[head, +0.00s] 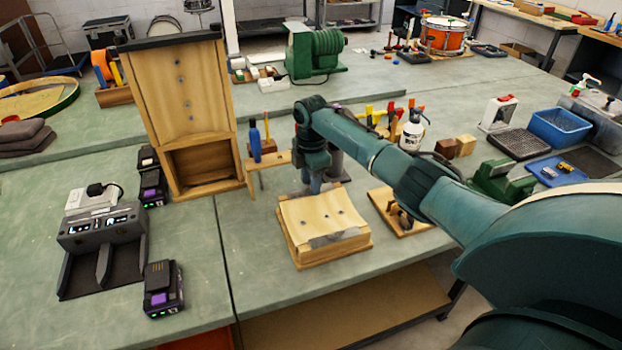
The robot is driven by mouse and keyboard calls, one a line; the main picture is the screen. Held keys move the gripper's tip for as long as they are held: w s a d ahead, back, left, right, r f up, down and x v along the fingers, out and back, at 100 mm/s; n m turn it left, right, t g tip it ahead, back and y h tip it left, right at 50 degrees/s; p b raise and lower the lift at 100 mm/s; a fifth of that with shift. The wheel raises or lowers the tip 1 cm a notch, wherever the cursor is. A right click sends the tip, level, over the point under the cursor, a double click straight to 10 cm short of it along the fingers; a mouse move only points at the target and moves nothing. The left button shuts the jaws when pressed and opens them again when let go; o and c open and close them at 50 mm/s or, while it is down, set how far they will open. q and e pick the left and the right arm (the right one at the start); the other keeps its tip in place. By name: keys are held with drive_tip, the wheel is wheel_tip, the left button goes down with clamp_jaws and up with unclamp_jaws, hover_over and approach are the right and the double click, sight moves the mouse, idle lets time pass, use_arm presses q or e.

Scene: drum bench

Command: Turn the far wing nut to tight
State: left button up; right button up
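A pale wooden press or clamp block (322,217) with a curved top panel sits near the front edge of the green bench. Small dark fittings show on its top, and a grey metal strip (330,240) runs along its near side. My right arm reaches in from the right, and my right gripper (318,187) points down at the far edge of the block. The far wing nut is not clearly visible; the gripper covers that spot. I cannot tell whether the fingers are open or shut, or whether they touch anything. My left gripper is out of view.
A tall wooden cabinet (180,88) stands left of the block. A small wooden stand with a blue-handled tool (255,143) is close behind it. A wooden tray (401,221) lies to its right, partly under my arm. A charger (105,237) sits at left.

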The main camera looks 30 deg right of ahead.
drive_tip(key=shift+f, duration=0.1)
drive_tip(key=shift+c, duration=0.5)
clamp_jaws()
drive_tip(key=shift+m, duration=0.4)
